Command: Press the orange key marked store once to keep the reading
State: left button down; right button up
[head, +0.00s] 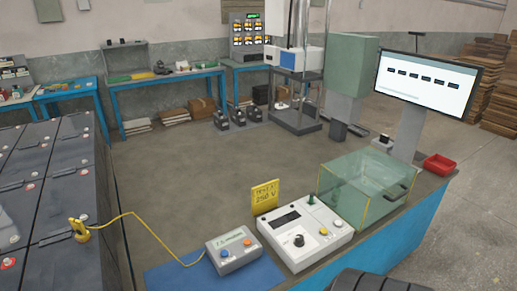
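A small grey meter (232,252) lies on a blue mat (210,277) at the front of the bench. It has a greenish display, a blue key (224,253) on its left and an orange key (248,242) on its right. The lettering on the keys is too small to read. A yellow cable (150,228) runs from the meter to a yellow clamp (79,231) on the dark battery blocks at left. Nothing covers the orange key.
A white instrument (304,236) with a knob stands right of the meter, a yellow sign (265,196) behind it. A clear greenish box (365,190), a red tray (439,165) and a monitor (427,83) are further right.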

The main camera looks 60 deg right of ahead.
aim_at(247, 241)
jog(key=z, duration=1.5)
